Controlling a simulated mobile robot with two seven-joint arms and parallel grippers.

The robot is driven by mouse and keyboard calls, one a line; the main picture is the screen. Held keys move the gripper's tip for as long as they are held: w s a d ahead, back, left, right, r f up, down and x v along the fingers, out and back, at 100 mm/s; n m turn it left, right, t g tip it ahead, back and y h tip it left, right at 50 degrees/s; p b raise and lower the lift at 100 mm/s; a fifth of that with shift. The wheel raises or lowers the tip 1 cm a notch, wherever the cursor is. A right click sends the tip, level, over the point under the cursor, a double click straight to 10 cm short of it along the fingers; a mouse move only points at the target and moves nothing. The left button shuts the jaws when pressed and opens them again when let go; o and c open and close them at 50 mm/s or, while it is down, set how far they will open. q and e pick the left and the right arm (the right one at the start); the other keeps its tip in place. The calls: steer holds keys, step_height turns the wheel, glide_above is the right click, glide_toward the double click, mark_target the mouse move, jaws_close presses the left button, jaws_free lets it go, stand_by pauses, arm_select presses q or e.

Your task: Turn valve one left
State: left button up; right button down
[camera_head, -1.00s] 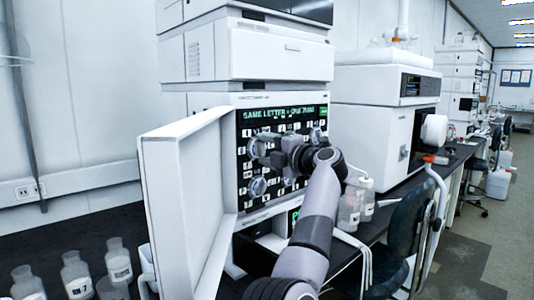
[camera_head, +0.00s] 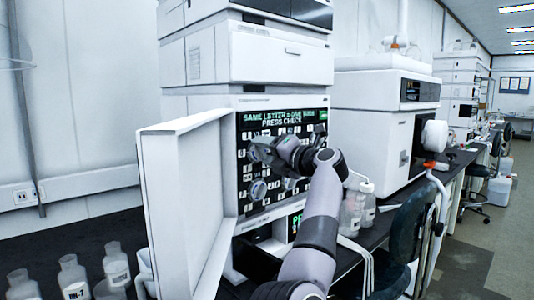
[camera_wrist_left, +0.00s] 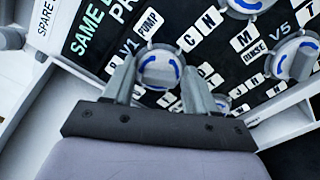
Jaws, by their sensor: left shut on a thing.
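My left gripper (camera_head: 260,151) is at the upper left of the black valve panel (camera_head: 244,203). In the left wrist view, its two fingers (camera_wrist_left: 159,78) stand on either side of the valve one knob (camera_wrist_left: 159,66), a round pale knob with blue arrow marks. The label V1 (camera_wrist_left: 130,45) is beside it. The gripper is shut on this knob. In the head view the gripper hides the knob. The panel screen (camera_head: 282,118) reads "SAME LETTER = ONE TURN" and "PRESS CHECK". My right gripper is not in view.
Another knob (camera_head: 257,190) is lower on the panel. The knob near V5 (camera_wrist_left: 298,60) is to the right in the wrist view. An open white door (camera_head: 188,200) stands left of the panel. Bottles (camera_head: 73,277) stand at the lower left, and a chair (camera_head: 412,225) at the right.

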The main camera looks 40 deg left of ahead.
arm_select(q)
steer(key=o, duration=0.7)
steer(key=shift+o, duration=0.2)
steer(key=shift+d, duration=0.1)
steer(key=d, duration=0.7)
steer(key=shift+s+b, duration=0.3)
steer(key=shift+b, duration=0.15)
